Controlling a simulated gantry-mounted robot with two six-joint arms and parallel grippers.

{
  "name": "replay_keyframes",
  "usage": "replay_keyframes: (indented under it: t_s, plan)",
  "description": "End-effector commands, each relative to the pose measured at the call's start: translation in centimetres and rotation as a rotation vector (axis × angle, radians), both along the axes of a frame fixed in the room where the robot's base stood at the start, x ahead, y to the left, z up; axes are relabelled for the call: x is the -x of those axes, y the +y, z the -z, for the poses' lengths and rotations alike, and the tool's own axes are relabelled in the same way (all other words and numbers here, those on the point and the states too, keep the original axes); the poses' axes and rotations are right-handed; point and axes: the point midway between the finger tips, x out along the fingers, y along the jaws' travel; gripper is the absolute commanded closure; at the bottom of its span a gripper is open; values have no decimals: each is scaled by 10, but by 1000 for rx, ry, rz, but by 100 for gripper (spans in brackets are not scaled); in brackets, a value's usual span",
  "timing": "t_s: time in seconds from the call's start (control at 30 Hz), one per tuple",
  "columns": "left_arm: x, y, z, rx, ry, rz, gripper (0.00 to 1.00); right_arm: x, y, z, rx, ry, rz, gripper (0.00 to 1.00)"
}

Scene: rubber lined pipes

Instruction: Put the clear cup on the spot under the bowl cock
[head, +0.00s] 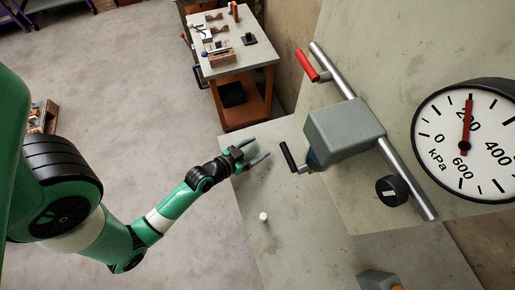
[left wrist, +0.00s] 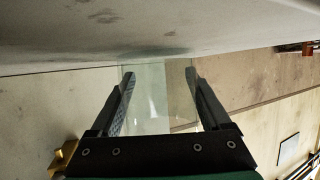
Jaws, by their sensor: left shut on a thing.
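In the left wrist view the gripper (left wrist: 160,95) is shut on a see-through thing, the clear cup (left wrist: 152,100), which shows as a pale glassy shape between the fingers. The cup is too faint to make out in the head view. I cannot tell which fitting is the bowl cock, and I see no marked spot. My right gripper is not in view.
A grey box (head: 343,130) sits on a steel pipe (head: 405,178) with a red handle (head: 306,66). A pressure gauge (head: 480,160) and black knob (head: 391,191) are to its right. A side table (head: 232,70) stands behind.

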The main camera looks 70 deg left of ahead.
Motion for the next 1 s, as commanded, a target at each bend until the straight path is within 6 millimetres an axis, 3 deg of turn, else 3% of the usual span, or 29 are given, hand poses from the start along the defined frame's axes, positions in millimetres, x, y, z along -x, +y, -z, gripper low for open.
replay_keyframes:
  t_s: [0.2,0.23,0.33,0.67,0.87,1.0]
  plan:
    - [0,0,4,0,-1,0,85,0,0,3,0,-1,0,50]
    - [0,0,4,0,-1,0,18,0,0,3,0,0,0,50]
    - [0,0,3,0,0,0,0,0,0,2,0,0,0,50]
    - [3,-1,2,1,2,0,0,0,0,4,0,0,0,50]
    - [38,-14,-15,3,3,-3,0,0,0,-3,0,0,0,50]
    - [70,-26,-27,4,3,-7,0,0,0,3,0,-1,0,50]
